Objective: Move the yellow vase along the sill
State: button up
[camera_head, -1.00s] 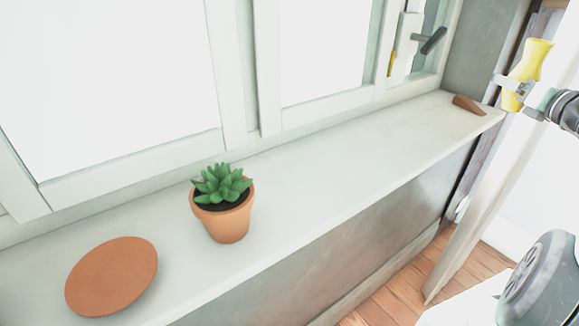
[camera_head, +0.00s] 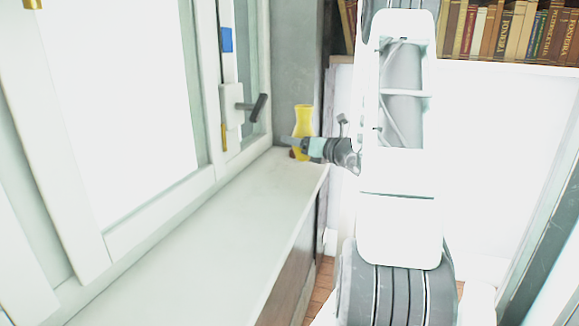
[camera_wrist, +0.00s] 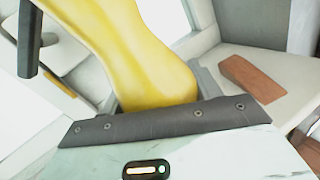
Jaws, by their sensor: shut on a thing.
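The yellow vase (camera_head: 303,117) is upright at the far end of the white sill (camera_head: 215,230), beside the grey end wall. My gripper (camera_head: 299,145) reaches in from the right and is shut on the vase's lower part. In the wrist view the vase (camera_wrist: 145,55) fills the space between the fingers, and its lower end is partly hidden by the gripper body. I cannot tell whether its base touches the sill.
A brown wedge (camera_wrist: 252,80) lies on the sill close to the vase; it is mostly hidden in the head view. The window's dark handle (camera_head: 257,107) juts out left of the vase. The near sill is clear. Bookshelves (camera_head: 500,30) stand behind my arm.

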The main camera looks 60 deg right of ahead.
aim_at(300, 158)
jog(key=shift+f+b, duration=0.4)
jog(key=shift+f, duration=2.25)
jog(key=shift+f, duration=0.2)
jog(key=o, duration=1.2)
jog(key=shift+c, duration=0.2)
jog(key=shift+r, duration=0.15)
jog(key=shift+s, duration=0.25)
jog(key=s+a, duration=0.1)
jog(key=s, duration=1)
jog(key=shift+s+a, duration=0.2)
jog(key=shift+s, duration=0.05)
